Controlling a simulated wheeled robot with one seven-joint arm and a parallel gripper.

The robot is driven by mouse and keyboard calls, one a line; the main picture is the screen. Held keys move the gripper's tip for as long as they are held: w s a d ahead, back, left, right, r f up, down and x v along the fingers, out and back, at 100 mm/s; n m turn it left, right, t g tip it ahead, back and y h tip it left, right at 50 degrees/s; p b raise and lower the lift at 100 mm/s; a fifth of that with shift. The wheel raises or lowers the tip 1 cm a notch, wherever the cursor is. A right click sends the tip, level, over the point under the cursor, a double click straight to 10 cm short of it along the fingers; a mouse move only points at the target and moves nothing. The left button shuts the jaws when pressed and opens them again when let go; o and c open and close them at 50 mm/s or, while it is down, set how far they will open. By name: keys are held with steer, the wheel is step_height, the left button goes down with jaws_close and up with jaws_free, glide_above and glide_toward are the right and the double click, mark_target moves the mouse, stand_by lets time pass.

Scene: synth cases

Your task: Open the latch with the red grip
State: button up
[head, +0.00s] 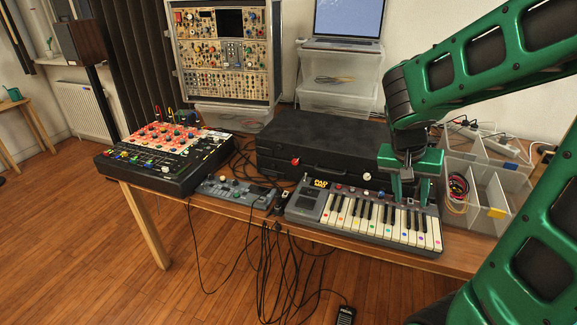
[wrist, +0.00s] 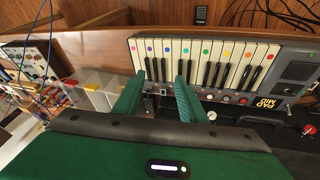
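A black case (head: 330,140) lies behind the small keyboard. The red grip (head: 295,161) is on the case's front, toward its left end; a red spot at the right edge of the wrist view (wrist: 308,129) appears to be the same grip. A second, pale latch (head: 367,176) sits farther right on the case front. My gripper (head: 410,198) points down at the right end of the keyboard, well right of the red grip. In the wrist view its two green fingers (wrist: 159,82) are apart, with nothing held between them. The latch's exact position is too small to tell.
The keyboard (head: 375,217) lies directly in front of the case. A small grey device (head: 236,191) and loose cables are to its left, with a colourful mixer (head: 165,150) beyond. A clear divided bin (head: 484,185) stands right of my gripper.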

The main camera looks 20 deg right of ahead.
steer(key=w+a+f+t+h, duration=0.2)
steer(key=w+a+h, duration=0.15)
steer(key=w, duration=0.75)
steer(key=n+t, duration=0.1)
steer(key=t, duration=0.7)
glide_toward(293, 162)
steer(key=x, duration=0.7)
steer(key=shift+w+d+f, duration=0.15)
steer(key=shift+d, duration=0.2)
steer(key=c, duration=0.9)
steer(key=shift+a, duration=0.25)
jaws_close()
steer(key=shift+d, duration=0.1)
